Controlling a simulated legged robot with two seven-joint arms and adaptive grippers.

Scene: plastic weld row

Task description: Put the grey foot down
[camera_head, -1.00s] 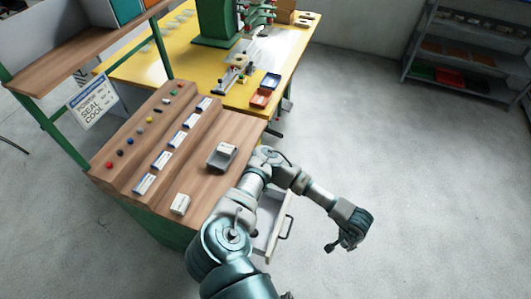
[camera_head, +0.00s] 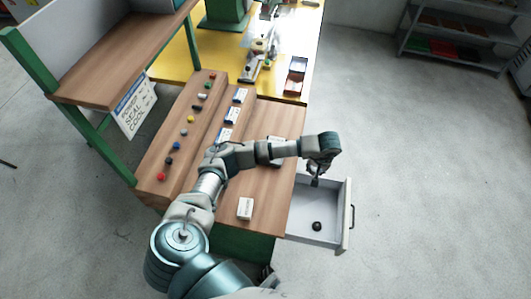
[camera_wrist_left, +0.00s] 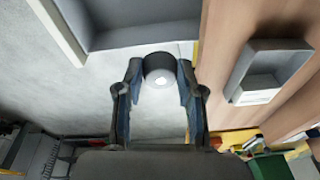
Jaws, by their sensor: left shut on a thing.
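My left gripper (camera_head: 318,172) is over the far end of the open drawer (camera_head: 297,230) of the wooden bench. In the left wrist view its two fingers are closed around a short dark grey round piece (camera_wrist_left: 159,68) with a pale end face, which looks like the grey foot. In the head view the held piece is small and mostly hidden by the fingers. Another dark round piece (camera_head: 317,226) lies on the drawer floor, nearer the front. I cannot tell the height of the held piece above the drawer. My right gripper is not in view.
A white box (camera_head: 245,208) stands on the bench top. A grey tray (camera_wrist_left: 287,57) with a white box in it shows in the wrist view; my arm partly covers it in the head view. Coloured knobs line the raised step. The drawer's middle is bare.

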